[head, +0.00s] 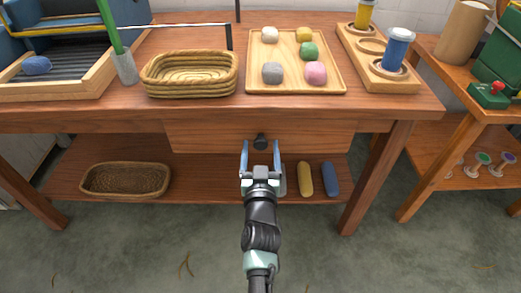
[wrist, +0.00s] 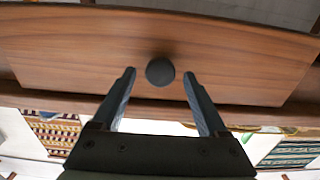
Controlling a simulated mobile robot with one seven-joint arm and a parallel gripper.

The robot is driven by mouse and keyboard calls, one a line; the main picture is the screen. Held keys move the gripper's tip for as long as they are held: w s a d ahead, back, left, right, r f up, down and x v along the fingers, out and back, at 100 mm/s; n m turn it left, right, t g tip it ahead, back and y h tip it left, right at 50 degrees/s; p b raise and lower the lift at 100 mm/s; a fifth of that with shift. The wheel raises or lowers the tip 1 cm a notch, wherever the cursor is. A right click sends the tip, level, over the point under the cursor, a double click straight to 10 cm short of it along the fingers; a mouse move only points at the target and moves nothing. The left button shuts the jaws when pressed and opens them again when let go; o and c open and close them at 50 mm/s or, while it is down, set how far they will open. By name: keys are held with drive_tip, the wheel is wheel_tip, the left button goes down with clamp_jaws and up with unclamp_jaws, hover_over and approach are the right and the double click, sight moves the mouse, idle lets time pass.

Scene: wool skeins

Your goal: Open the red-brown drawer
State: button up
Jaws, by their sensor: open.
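The red-brown drawer (head: 205,136) is set under the table top and looks closed in the head view. Its front (wrist: 80,55) fills much of the wrist view. A round dark knob (head: 260,141) sits at the middle of the drawer front; it also shows in the wrist view (wrist: 160,71). My gripper (head: 260,148) is open and empty in front of the knob. In the wrist view its two fingers (wrist: 158,80) point at the drawer, one to each side of the knob and apart from it. Whether the fingertips reach level with the knob, I cannot tell.
On the table (head: 200,110) stand a woven basket (head: 188,90), a wooden tray (head: 257,87) with several wool balls, and a spool rack (head: 404,85). The lower shelf (head: 225,185) holds another basket (head: 125,194) and yellow and blue skeins. A side table stands at right.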

clamp_jaws()
idle(1.4)
